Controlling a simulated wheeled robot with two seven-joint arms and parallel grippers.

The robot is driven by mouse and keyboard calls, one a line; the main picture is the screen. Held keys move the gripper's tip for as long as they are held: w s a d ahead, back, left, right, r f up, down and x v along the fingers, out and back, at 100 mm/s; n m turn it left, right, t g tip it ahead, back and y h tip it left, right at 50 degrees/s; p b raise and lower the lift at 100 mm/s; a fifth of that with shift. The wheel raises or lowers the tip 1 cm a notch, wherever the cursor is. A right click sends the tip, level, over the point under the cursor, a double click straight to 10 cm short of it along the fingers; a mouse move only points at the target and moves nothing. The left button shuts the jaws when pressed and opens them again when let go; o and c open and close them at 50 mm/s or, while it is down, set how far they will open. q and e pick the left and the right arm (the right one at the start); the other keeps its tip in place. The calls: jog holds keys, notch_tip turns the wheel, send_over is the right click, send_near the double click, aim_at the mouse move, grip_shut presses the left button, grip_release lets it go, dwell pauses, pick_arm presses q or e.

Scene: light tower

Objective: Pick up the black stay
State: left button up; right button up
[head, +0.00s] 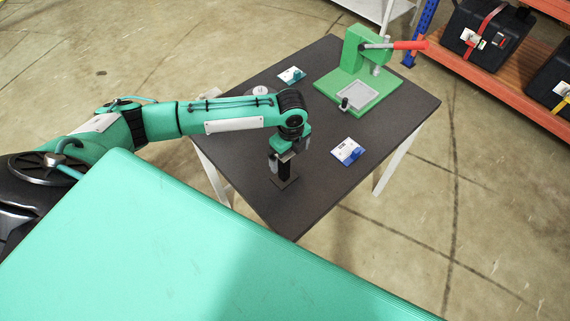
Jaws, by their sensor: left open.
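The black stay (285,171) appears to be the dark upright post on a flat square foot, standing on the dark table (330,195) near its front left. My left gripper (283,158) points down over the upper part of this post. Its jaws are open, one on the left side of the post; the far jaw is partly hidden by the wrist. I cannot tell whether the jaws touch the post. My right gripper is not in view.
A green press (362,82) with a red-handled lever (395,45) stands at the table's back right. Cards with a blue piece (348,151) and a teal piece (291,75) lie on the table. A pale round part (260,90) is behind my arm. Orange shelving (500,85) stands at right.

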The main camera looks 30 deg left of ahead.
pick_arm(q)
jog(key=c, duration=1.3)
jog(key=shift+c, duration=0.3)
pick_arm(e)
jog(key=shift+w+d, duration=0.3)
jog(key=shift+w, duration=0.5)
